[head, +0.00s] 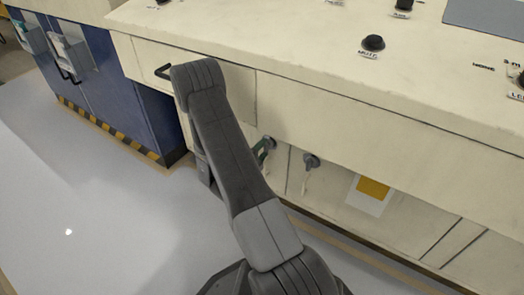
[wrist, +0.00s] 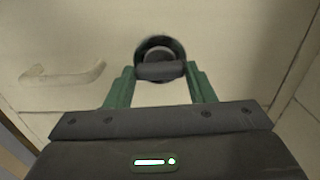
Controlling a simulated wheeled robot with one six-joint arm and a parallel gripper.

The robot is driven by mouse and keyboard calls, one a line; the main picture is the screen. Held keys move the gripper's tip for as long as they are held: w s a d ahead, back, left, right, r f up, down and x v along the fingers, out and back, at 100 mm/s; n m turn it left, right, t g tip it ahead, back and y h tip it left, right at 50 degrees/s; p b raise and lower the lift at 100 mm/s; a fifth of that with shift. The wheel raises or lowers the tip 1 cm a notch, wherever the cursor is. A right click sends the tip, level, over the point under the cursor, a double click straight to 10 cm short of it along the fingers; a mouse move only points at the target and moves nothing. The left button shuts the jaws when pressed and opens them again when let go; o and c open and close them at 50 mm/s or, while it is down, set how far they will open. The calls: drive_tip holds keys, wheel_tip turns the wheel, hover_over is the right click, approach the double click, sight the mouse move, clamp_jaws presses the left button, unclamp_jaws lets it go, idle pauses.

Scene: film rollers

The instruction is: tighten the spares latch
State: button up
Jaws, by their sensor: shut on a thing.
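A dark round latch (wrist: 160,54) with a grey crossbar sits on a cream cabinet front in the wrist view. It also shows in the head view (head: 270,141), partly covered by my gripper. The crossbar lies about level in the wrist view. My gripper (wrist: 160,72) has green fingers on both sides of the crossbar and is shut on it. In the head view my gripper (head: 262,152) shows beyond my arm, at the cabinet front. No label naming this latch is readable, so I cannot confirm that it is the spares latch.
A second grey latch (head: 311,160) sits to the right on the cabinet front. A yellow and white label (head: 371,192) is further right. A cream pull handle (wrist: 62,74) is left of the held latch. The counter (head: 290,50) overhangs above; a blue cabinet (head: 105,75) stands left.

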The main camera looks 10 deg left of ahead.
idle(0.3)
drive_tip(key=o, duration=1)
drive_tip(key=p+v, duration=0.3)
drive_tip(key=v, duration=1)
drive_tip(key=shift+s, duration=0.4)
drive_tip(key=b+x, duration=0.3)
drive_tip(key=x, duration=1)
drive_tip(key=shift+w, duration=0.4)
